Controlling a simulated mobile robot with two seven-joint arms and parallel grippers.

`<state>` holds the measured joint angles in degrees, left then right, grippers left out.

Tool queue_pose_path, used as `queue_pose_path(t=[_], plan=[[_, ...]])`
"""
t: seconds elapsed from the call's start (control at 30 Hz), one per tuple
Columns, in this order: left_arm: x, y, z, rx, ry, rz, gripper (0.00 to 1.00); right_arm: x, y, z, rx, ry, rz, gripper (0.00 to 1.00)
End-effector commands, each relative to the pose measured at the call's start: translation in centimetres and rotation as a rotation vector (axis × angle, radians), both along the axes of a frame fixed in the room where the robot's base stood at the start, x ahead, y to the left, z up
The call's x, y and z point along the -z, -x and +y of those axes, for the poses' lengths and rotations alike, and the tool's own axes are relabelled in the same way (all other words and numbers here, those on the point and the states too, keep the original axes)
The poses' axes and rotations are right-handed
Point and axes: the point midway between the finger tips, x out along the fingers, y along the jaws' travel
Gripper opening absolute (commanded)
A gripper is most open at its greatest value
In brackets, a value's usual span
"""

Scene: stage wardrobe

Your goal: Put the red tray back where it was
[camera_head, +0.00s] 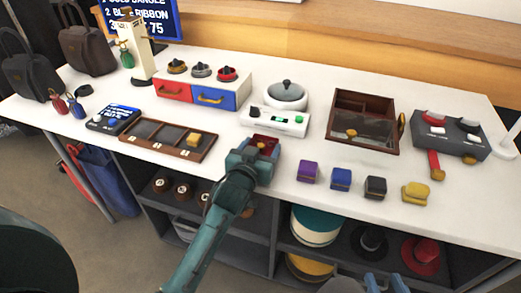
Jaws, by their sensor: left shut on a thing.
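The red tray (266,139) is a small red piece on the white table, just in front of the white scale-like device (276,122). A small yellow piece shows at it. My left gripper (259,151) is shut on the near side of the tray and hides much of it. I cannot tell whether the tray rests on the tabletop or is just above it. My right gripper (384,284) shows only at the bottom edge, its blue fingers apart and empty, well away from the tray.
Purple (308,172), blue (340,179), black (375,187) and yellow (415,193) boxes stand right of the tray. A compartmented wooden tray (168,139) lies left. Behind are a drawer unit (205,92) and a glass-fronted wooden case (362,121).

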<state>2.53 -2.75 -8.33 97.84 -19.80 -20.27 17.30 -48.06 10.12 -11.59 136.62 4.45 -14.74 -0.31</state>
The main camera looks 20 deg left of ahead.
Motion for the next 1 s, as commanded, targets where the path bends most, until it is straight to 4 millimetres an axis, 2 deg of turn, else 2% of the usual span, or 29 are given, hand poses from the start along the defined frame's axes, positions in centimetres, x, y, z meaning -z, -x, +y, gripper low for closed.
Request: queue_pose_path(t=[0.43,0.47,0.7,1.0], plan=[[0.72,0.0,0.03,0.0,0.001,-0.002,0.41,0.44,-0.06,-0.03,-0.006,0.007,0.002,0.36],[0.69,0.0,0.03,0.0,0.0,-0.001,0.67,0.37,-0.06,-0.04,-0.005,0.007,0.001,0.36],[0.65,0.01,0.03,0.0,0.0,-0.001,0.86,0.29,-0.07,0.0,-0.005,0.007,0.0,0.36],[0.78,0.0,0.03,0.0,-0.001,-0.001,0.87,0.47,-0.11,0.04,-0.004,0.004,-0.005,0.36]])
